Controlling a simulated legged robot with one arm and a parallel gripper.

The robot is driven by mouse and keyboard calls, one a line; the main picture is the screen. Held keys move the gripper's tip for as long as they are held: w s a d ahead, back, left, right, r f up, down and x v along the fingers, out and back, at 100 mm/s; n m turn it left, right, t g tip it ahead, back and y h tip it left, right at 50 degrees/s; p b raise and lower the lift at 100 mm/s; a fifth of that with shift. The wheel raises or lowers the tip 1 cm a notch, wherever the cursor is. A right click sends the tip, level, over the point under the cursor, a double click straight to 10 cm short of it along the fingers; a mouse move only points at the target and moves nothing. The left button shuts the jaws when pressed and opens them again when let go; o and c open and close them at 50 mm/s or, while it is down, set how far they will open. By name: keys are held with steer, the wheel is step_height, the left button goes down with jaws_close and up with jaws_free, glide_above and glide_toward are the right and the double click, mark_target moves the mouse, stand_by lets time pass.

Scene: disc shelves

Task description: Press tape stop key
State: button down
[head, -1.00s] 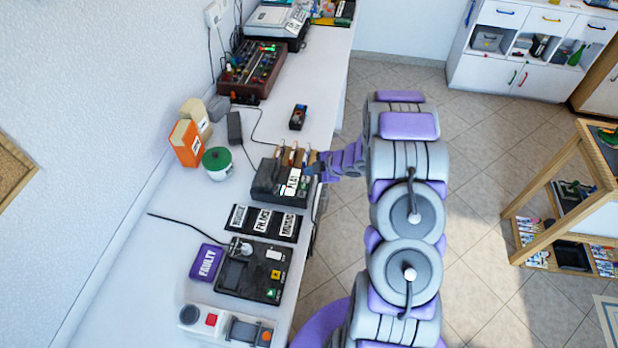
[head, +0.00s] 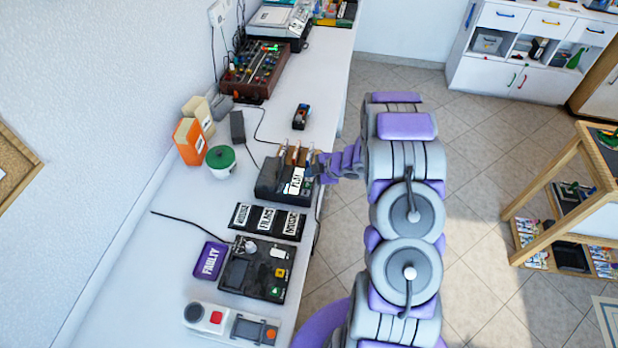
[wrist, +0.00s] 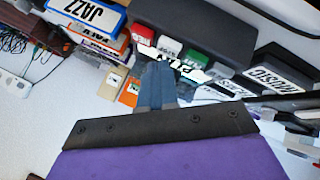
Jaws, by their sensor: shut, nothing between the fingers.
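The tape player (head: 270,183) is a black box on the white bench in the head view, with a white PLAY label. I cannot read which is stop. My gripper (wrist: 158,75) is shut and empty, its blue fingers just below the keys in the picture and partly covering the PLAY label. I cannot tell whether they touch a key. In the head view, it is at the player's right edge.
Cassettes, including one marked JAZZ (wrist: 84,13), stand beside the player. A black strip with white labels (head: 268,221), a black device (head: 253,270) and a purple FAULTY tag (head: 210,261) lie in front. A green-lidded pot (head: 220,158) stands left.

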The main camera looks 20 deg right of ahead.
steer(key=shift+a, duration=0.15)
steer(key=shift+d+f, duration=0.2)
steer(key=shift+d, duration=0.4)
steer(key=shift+a+f, duration=0.15)
steer(key=shift+a, duration=0.3)
steer(key=shift+d, duration=0.35)
steer(key=shift+a+r+p, duration=0.2)
steer(key=shift+r+p, duration=0.5)
steer(key=shift+r, duration=0.15)
